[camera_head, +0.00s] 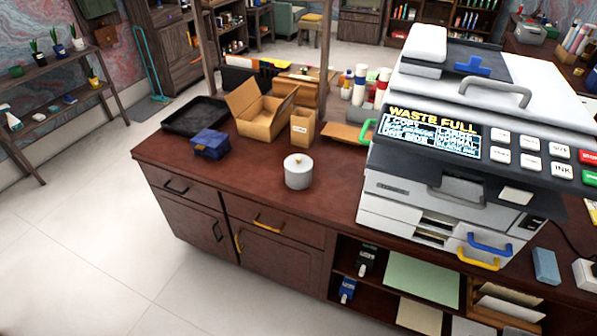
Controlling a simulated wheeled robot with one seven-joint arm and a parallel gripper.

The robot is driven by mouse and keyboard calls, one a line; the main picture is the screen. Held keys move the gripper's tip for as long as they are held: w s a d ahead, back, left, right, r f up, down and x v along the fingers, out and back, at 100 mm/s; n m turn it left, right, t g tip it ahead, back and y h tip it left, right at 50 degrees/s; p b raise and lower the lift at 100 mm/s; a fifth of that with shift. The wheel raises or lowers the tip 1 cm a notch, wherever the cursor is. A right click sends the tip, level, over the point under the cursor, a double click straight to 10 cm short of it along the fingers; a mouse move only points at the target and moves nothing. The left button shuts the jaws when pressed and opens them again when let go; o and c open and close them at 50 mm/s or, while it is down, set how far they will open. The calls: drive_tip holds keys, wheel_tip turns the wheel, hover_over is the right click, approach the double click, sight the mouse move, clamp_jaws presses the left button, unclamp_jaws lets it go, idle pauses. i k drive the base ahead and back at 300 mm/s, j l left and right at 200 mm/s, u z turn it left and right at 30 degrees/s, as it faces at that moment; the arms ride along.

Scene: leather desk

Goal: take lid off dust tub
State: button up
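A small round grey tub (298,178), which looks like the dust tub, stands upright on the dark red-brown desk top (240,190). Its pale lid (290,163) sits on top and has a small knob (298,157) in the middle. The lid appears flat on the rim. My gripper is not in this view.
A large copier (400,183) with a "WASTE FULL" display stands to the right. A blue box (210,143), black tray (195,115), open cardboard box (262,122) and small carton (302,128) lie left and behind. Desk around the tub is clear.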

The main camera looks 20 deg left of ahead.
sight(297, 164)
drive_tip(key=i+j+u, duration=0.25)
drive_tip(key=j, duration=0.5)
drive_tip(key=i+j+u, duration=0.25)
drive_tip(key=i+j, duration=0.15)
drive_tip(key=j, duration=0.3)
drive_tip(key=i+j+u, duration=0.25)
drive_tip(key=i+j, duration=0.15)
drive_tip(key=j, duration=0.2)
drive_tip(key=i+j+u, duration=0.25)
drive_tip(key=i+j, duration=0.2)
drive_tip(key=j, duration=0.1)
